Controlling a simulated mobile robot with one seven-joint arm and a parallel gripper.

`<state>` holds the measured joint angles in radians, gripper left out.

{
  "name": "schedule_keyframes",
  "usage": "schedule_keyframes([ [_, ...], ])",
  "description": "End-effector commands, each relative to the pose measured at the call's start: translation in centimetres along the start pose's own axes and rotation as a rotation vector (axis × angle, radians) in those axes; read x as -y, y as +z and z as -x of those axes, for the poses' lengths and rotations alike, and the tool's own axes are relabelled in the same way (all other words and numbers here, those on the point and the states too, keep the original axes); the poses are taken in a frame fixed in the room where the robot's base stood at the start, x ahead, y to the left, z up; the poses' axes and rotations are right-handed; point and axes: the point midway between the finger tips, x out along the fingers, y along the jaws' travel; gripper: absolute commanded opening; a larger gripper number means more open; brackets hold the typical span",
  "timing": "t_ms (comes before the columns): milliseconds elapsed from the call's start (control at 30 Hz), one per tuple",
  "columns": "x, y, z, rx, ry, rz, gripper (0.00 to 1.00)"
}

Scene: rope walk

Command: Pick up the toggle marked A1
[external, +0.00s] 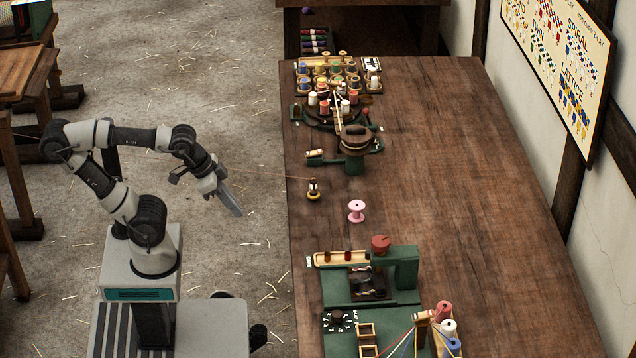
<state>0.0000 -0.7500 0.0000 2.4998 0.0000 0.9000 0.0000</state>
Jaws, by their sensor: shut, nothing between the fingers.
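I cannot make out a toggle marked A1; the markings are too small to read in the external view. A pale wooden tray (328,259) on the near green machine holds small dark red pieces, which I cannot identify for sure. My gripper (237,212) is shut and empty. It hangs over the floor left of the bench, pointing down and to the right, apart from everything on the bench.
The long wooden bench (450,180) bears a pink spool (356,210), a small black-and-yellow piece (313,190) with a thin line running leftward, a green winding device (355,150), racks of coloured spools (328,80) and a near green machine (408,268). Its right side is clear.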

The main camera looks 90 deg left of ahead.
Motion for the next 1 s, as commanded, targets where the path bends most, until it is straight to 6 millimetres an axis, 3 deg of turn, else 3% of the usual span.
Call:
schedule_keyframes([
  [300, 0.0, 0.1, -0.1, 0.0, 0.0, 0.0, 0.02],
  [600, 0.0, 0.0, -0.1, 0.0, 0.0, 0.0, 0.51],
  [867, 0.0, 0.0, 0.0, 0.001, 0.0, 0.0, 0.51],
  [1000, 0.6, -1.9, 0.8, 0.026, -0.002, 0.026, 0.51],
])
